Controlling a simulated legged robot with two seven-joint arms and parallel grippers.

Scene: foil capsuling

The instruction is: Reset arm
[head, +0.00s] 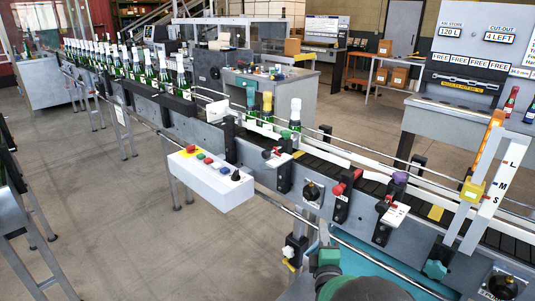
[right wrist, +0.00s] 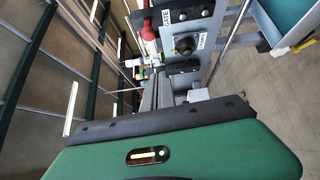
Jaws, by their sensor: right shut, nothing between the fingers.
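My right gripper (head: 325,243) is low in the head view, in front of the conveyor's front panel and below the knobs. It is shut and empty. Its green and dark wrist housing (head: 328,259) shows at the bottom edge. In the right wrist view a green housing (right wrist: 180,155) with a dark rim fills the bottom. Beyond it are the panel's black round knob (right wrist: 185,45), a "GATE" label (right wrist: 194,14) and a red knob (right wrist: 148,33). The fingertips are small and hard to make out. My left gripper is not in view.
The conveyor (head: 330,174) runs diagonally, with several green bottles (head: 150,72) upstream. A white control box (head: 210,180) with colored buttons juts from its front. An L/M/S scale (head: 491,195) stands at right. A teal surface (head: 375,270) lies below the panel.

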